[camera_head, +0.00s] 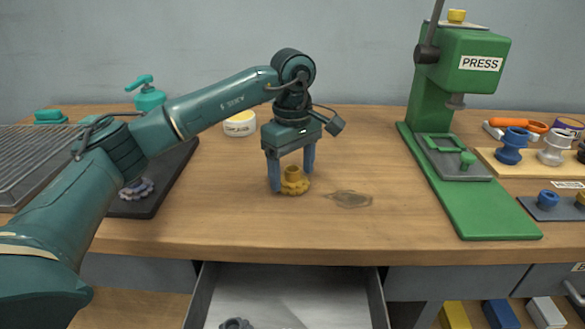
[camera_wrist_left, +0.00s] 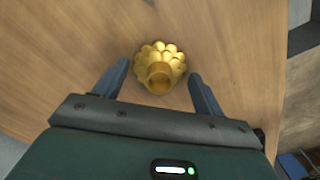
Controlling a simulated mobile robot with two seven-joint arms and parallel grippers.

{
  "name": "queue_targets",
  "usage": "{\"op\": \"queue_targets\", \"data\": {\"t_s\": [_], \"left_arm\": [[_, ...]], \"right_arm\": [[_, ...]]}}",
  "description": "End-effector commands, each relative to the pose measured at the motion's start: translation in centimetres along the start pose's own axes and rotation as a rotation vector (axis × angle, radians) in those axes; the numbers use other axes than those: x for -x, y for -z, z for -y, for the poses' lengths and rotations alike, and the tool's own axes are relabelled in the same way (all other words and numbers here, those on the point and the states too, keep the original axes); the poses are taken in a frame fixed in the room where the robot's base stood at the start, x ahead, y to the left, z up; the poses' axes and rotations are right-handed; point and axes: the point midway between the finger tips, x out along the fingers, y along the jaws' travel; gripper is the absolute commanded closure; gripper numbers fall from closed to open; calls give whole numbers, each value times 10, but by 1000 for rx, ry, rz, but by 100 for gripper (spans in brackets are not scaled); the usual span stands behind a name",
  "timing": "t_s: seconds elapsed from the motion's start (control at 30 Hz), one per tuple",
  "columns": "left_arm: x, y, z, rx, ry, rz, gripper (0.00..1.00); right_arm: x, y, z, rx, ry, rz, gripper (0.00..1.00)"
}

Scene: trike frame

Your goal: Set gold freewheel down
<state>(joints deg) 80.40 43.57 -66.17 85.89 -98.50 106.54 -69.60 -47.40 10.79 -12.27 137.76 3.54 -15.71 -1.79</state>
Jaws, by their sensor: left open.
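The gold freewheel (camera_head: 293,183) is a toothed disc with a raised round hub. It sits flat on the bare wooden bench top, near the middle of the head view. My left gripper (camera_head: 291,184) is over it, pointing down, with one finger on each side. In the left wrist view the gold freewheel (camera_wrist_left: 160,68) lies between and slightly beyond the fingertips of my left gripper (camera_wrist_left: 160,70). The fingers are open, with a gap on both sides of the freewheel. My right gripper is in neither view.
A green press (camera_head: 455,130) stands to the right. A dark mat (camera_head: 150,200) with a grey toothed part (camera_head: 137,189) lies left, beside a wire rack (camera_head: 30,160). An open drawer (camera_head: 290,290) juts out below the front edge. The bench (camera_head: 380,215) around the freewheel is clear.

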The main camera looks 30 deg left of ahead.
Motion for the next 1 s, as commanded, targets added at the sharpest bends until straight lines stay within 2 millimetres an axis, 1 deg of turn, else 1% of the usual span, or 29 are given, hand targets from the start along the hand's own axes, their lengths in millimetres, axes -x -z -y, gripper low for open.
{"op": "queue_targets", "data": {"t_s": [0.17,0.4,0.6,0.7,0.8,1.0], "left_arm": [[24,0,-1,0,-5,0,30],[77,0,-1,0,-5,0,30],[112,0,0,0,-3,-1,30],[119,0,0,0,-2,0,30],[122,0,0,0,-1,1,30],[122,0,0,0,0,0,30]], "right_arm": [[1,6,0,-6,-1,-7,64],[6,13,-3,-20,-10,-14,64],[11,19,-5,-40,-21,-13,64],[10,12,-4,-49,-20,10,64],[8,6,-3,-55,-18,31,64],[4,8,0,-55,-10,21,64]]}}
